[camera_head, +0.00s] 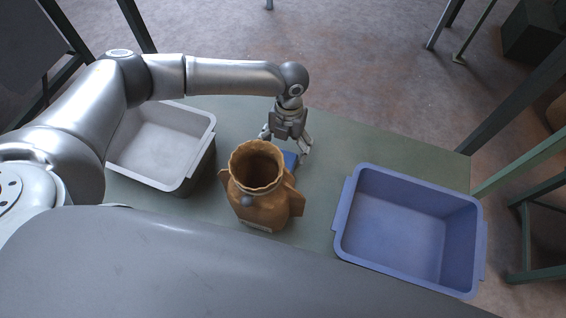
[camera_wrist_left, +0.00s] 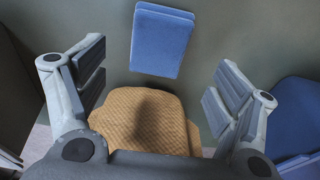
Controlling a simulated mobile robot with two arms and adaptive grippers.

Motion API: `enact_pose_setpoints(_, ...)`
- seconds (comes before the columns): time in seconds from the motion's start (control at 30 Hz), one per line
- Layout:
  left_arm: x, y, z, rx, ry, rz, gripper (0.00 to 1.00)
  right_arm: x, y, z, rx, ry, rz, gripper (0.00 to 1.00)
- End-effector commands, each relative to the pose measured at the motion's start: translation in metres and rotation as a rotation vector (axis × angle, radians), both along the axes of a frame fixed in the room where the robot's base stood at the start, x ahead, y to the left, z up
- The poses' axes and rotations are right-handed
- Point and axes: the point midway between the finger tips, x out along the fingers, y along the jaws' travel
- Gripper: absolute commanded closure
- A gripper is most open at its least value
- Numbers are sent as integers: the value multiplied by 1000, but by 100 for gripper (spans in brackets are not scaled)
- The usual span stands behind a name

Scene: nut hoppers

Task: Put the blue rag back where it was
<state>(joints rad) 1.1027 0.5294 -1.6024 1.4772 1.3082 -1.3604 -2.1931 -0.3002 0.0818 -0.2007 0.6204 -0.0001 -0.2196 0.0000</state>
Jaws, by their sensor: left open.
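The blue rag (camera_head: 290,159) lies folded and flat on the green-grey table, just behind a brown jug-like container, which hides part of it in the head view. In the left wrist view the rag (camera_wrist_left: 161,40) shows as a blue folded rectangle, ahead of the fingers and centred between them. My left gripper (camera_head: 287,146) is open and empty, pointing down above the table by the rag. Its two fingers (camera_wrist_left: 158,95) stand wide apart in the wrist view, not touching the rag. My right gripper is not in view.
The brown container (camera_head: 262,212) stands upright close in front of my left gripper; its textured surface (camera_wrist_left: 150,118) shows between the fingers. A grey-white bin (camera_head: 160,145) is on the left and an empty blue bin (camera_head: 405,230) on the right. Bare table (camera_head: 335,150) lies between.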

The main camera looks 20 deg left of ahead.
Motion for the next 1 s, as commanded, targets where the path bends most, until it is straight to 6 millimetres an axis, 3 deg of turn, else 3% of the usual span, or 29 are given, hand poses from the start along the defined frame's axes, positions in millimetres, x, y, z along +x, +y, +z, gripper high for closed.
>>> enact_pose_setpoints(0.4,-9,2,-50,1,2,0,14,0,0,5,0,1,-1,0)
enact_pose_setpoints(0.67,-9,3,-54,1,0,0,14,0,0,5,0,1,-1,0)
enact_pose_setpoints(1.0,-9,3,-53,1,0,0,55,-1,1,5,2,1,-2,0)
